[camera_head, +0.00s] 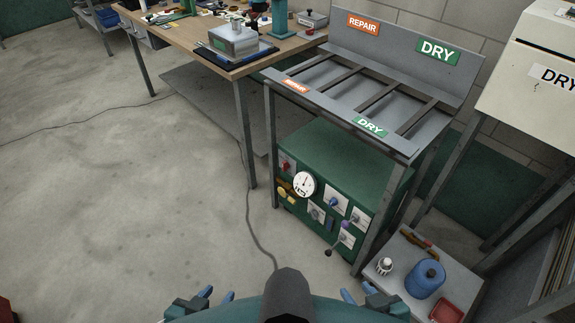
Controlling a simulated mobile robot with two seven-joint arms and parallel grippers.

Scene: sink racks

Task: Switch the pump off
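A green cabinet (345,155) stands under the metal rack, and its front carries the controls. A round white gauge (304,184) sits at the upper left of that front. A small plate with a red control (286,164) is left of the gauge, and a yellow part (287,196) is below it. White plates with blue controls (338,203) and a purple knob (345,224) are to the right. A lever with a dark ball (328,253) sticks out low. I cannot tell which control is the pump's. My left gripper (217,294) and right gripper (358,292) are open, empty and apart from the cabinet.
The rack (345,88) above has REPAIR and DRY signs. A wooden workbench (185,38) with tools is behind left. A low shelf (400,273) at right holds a blue container (425,279) and a red tray (446,312). A cable (250,215) crosses the otherwise clear floor at left.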

